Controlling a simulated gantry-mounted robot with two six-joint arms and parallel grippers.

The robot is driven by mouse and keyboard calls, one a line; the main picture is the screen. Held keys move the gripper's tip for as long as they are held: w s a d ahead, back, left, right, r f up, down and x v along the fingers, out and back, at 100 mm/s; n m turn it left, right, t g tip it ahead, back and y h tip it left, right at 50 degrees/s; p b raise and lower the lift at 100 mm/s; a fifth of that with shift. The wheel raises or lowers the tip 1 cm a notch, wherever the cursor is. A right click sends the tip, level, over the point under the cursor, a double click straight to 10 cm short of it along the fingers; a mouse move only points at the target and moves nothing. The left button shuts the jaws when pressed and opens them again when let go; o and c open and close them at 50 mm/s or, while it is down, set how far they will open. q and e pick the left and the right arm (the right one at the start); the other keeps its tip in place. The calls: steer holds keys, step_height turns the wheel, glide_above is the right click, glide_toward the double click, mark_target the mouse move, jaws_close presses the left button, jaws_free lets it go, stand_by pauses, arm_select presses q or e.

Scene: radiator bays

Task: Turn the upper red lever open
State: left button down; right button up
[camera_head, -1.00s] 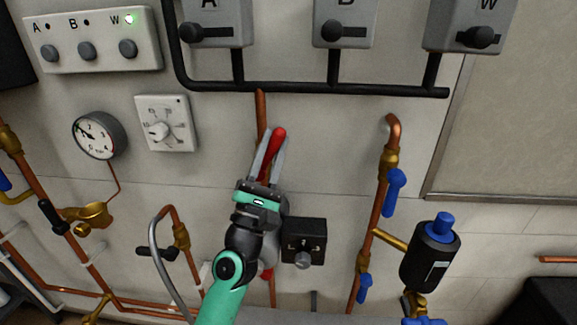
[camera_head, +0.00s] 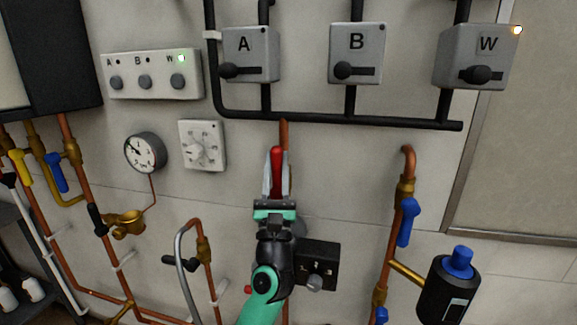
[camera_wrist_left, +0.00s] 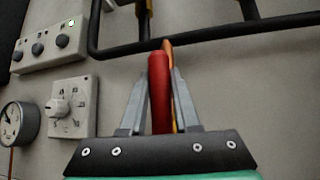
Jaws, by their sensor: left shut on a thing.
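The upper red lever (camera_head: 277,172) stands about upright in front of a vertical copper pipe in the middle of the wall. It also shows in the left wrist view (camera_wrist_left: 159,92), between the two grey fingers. My left gripper (camera_head: 276,180) is shut on the red lever, with a finger on each side of it. The gripper and wrist hide the lever's base and the valve body. A small red part (camera_head: 248,289) shows beside my left arm lower down. My right gripper is not in view.
A black box with a grey knob (camera_head: 315,265) sits close right of my left wrist. A dial plate (camera_head: 202,146) and a round gauge (camera_head: 145,152) are to the left. Blue-handled valves (camera_head: 408,222) are to the right. Grey boxes A, B and W hang above a black pipe.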

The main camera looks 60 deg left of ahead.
arm_select(q)
steer(key=c, duration=0.7)
jaws_free()
steer(key=shift+o, duration=0.2)
steer(key=b+v, duration=0.1)
steer(key=v, duration=1)
steer(key=shift+f+b, duration=0.25)
steer(key=shift+b, duration=0.1)
steer(key=shift+s+d, duration=0.15)
